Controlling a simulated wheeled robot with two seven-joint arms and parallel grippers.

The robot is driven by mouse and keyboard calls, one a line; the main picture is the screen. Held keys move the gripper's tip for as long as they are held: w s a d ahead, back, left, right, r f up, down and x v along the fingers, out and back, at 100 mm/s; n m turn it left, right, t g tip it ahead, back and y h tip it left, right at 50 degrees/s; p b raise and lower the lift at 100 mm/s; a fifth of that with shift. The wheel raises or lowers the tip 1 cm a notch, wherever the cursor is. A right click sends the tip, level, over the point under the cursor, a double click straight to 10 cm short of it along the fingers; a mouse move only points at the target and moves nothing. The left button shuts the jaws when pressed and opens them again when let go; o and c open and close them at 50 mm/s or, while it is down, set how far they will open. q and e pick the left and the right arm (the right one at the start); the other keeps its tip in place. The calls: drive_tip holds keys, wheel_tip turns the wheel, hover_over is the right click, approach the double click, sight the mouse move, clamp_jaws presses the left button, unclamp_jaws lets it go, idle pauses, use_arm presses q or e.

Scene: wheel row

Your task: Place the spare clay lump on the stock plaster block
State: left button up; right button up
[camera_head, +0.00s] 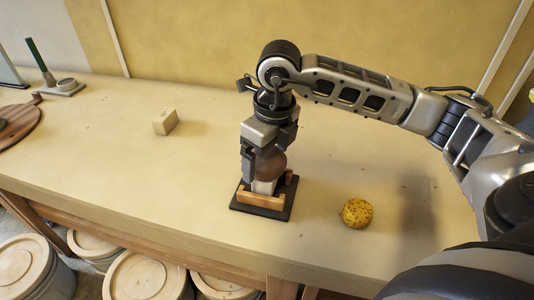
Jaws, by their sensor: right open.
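A brown clay lump (271,164) sits between the fingers of my right gripper (262,158), which comes down from above and is open. The lump is partly covered by the gripper. Directly under it is a pale block (264,187), which looks like plaster, standing in a wooden cradle (260,199) on a dark square board (270,213). The lump appears to touch the top of this block, but the contact is partly hidden. Another small pale block (165,122) lies on the table to the left. My left gripper is out of view.
A yellow speckled round sponge-like thing (357,213) lies right of the board. A wooden disc (18,122) and a stand with a green-handled tool (62,87) are at the far left. Lidded buckets (146,277) stand below the front edge. The table between is clear.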

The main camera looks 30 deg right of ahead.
sight(273, 155)
wheel_tip(273, 155, up, 12)
drive_tip(key=s, duration=0.1)
drive_tip(key=shift+s+d, duration=0.2)
drive_tip(key=shift+d, duration=0.05)
idle(0.5)
